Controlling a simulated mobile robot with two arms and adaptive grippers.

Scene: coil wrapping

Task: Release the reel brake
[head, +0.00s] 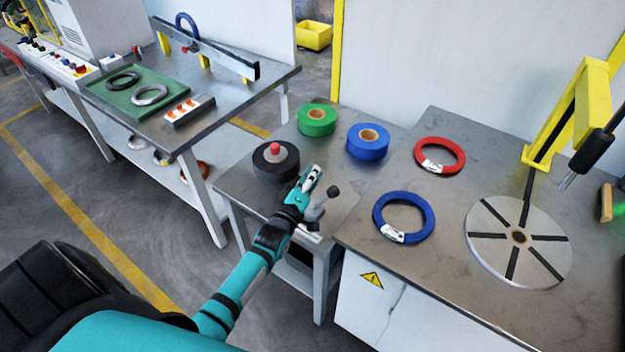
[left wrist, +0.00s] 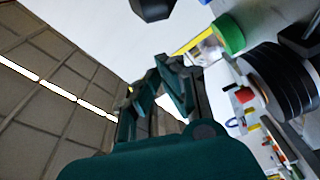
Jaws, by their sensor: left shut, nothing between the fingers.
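A small lever with a black ball knob (head: 333,192) stands at the front of the middle table, on a grey metal mount. It looks like the reel brake. The black reel (head: 275,165) with a red knob (head: 275,148) sits on the same table, left of the lever. My left gripper (head: 312,174) is shut and empty, between the reel and the lever, close to the knob; I cannot tell if it touches. In the left wrist view my fingers (left wrist: 172,64) are together, and the black reel (left wrist: 270,78) is at the right. My right gripper is not seen.
A green tape roll (head: 316,120) and a blue tape roll (head: 368,141) stand behind the reel. Red (head: 440,142) and blue (head: 431,217) coils and a slotted turntable (head: 490,258) are on the right table. A yellow post (head: 592,100) rises behind it.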

